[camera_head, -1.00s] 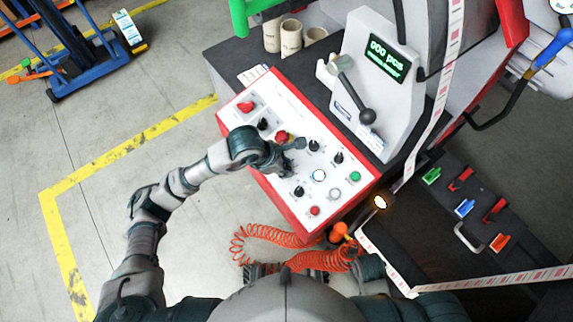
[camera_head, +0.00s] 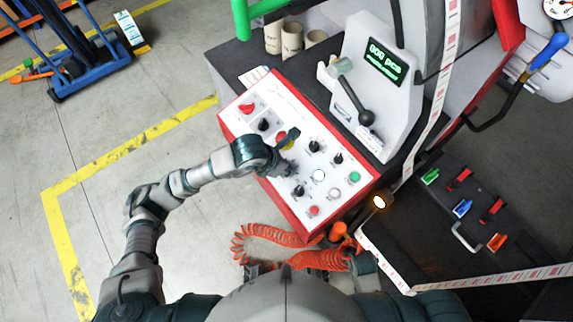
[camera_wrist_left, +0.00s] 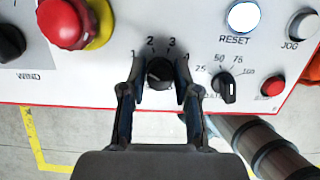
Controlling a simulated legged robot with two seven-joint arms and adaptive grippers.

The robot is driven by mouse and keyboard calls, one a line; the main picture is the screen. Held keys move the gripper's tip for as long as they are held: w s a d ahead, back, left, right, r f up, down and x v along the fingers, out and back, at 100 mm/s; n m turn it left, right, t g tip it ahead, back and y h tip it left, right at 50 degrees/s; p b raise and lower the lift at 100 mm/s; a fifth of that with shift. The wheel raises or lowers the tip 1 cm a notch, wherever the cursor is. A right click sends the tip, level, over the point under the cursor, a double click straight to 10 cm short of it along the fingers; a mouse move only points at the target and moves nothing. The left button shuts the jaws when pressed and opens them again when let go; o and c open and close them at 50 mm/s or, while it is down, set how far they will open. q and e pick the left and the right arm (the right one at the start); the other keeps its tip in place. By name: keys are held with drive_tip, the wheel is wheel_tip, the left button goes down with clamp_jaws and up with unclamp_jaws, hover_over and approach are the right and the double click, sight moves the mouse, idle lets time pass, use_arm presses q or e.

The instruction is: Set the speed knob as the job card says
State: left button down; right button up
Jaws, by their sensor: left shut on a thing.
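The sloped control panel (camera_head: 262,180) is white with a red rim. My left gripper (camera_head: 284,168) is over its lower left part. In the left wrist view its two fingers (camera_wrist_left: 160,78) close from both sides on a black knob (camera_wrist_left: 160,70) with a 1 to 4 scale. The knob's lower part and name are covered, and its exact setting is unclear. To its right a black knob (camera_wrist_left: 226,88) with a scale from 25 up stands free, its pointer upward. A small white sheet (camera_head: 252,76) lies behind the panel; its text is unreadable.
A red mushroom button (camera_wrist_left: 62,22) on a yellow collar sits left of the gripped knob. A lit RESET button (camera_wrist_left: 243,16), a grey JOG button (camera_wrist_left: 303,25) and a red button (camera_wrist_left: 271,88) are to the right. An orange coiled hose (camera_head: 280,236) hangs in front.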

use_arm(q)
drive_tip(key=shift+a+f, duration=0.15)
use_arm(e)
drive_tip(key=shift+s+f, duration=0.1)
drive_tip(key=shift+s, duration=0.1)
use_arm(q)
drive_tip(key=c, duration=1)
unclamp_jaws()
drive_tip(key=shift+c, duration=0.2)
drive_tip(key=shift+o, duration=0.9)
drive_tip(key=shift+a, duration=0.15)
use_arm(e)
drive_tip(key=shift+s+a, duration=0.2)
use_arm(q)
drive_tip(key=shift+r, duration=0.4)
drive_tip(key=v, duration=1.1)
drive_tip(key=shift+a, duration=0.25)
use_arm(e)
drive_tip(key=shift+w, duration=0.1)
